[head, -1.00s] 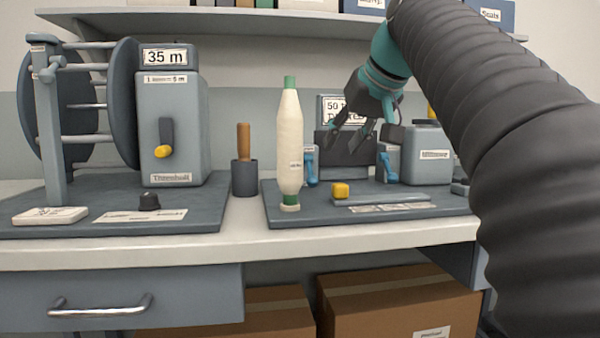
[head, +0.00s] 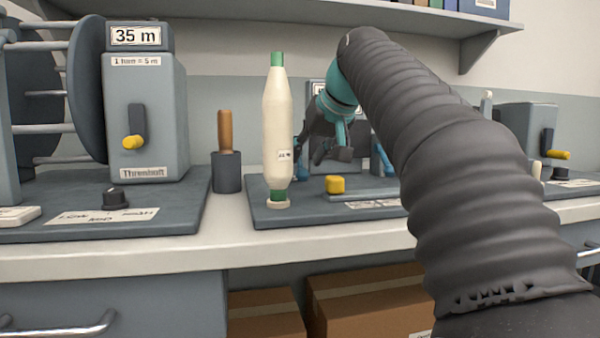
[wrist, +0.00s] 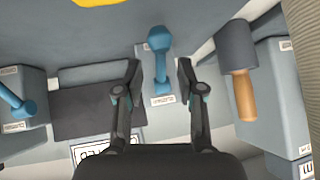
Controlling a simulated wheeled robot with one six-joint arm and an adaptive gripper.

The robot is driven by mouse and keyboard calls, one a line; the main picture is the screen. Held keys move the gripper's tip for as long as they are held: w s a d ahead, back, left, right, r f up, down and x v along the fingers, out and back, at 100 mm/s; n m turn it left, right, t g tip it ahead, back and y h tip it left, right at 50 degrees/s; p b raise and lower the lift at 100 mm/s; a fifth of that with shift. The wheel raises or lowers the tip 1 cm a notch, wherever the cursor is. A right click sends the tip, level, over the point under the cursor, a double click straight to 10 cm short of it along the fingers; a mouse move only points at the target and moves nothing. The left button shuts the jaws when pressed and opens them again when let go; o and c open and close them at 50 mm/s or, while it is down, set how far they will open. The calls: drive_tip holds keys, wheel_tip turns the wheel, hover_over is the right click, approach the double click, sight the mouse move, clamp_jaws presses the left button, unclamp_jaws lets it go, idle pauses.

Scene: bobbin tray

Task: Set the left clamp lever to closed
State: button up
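The left clamp lever (wrist: 159,60) is blue with a thick round knob. In the wrist view it points up the picture from a small labelled block, and the label is too small to read. My gripper (wrist: 159,78) is open, with one finger on each side of the lever's line and no clear contact. In the head view my gripper (head: 328,152) is low behind the bobbin, and the left lever is mostly hidden. The other blue clamp lever (wrist: 17,100) is at the left of the wrist view; it also shows in the head view (head: 383,160).
A cream bobbin (head: 278,125) stands upright in front of my gripper. A wooden-handled tool (head: 225,135) sits in a dark cup to its left. A winder box (head: 145,90) reading 35 m stands at the left.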

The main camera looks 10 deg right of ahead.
sight(302, 164)
drive_tip(key=shift+b+x, duration=0.35)
drive_tip(key=shift+x, duration=1.95)
drive_tip(key=shift+f, duration=0.1)
clamp_jaws()
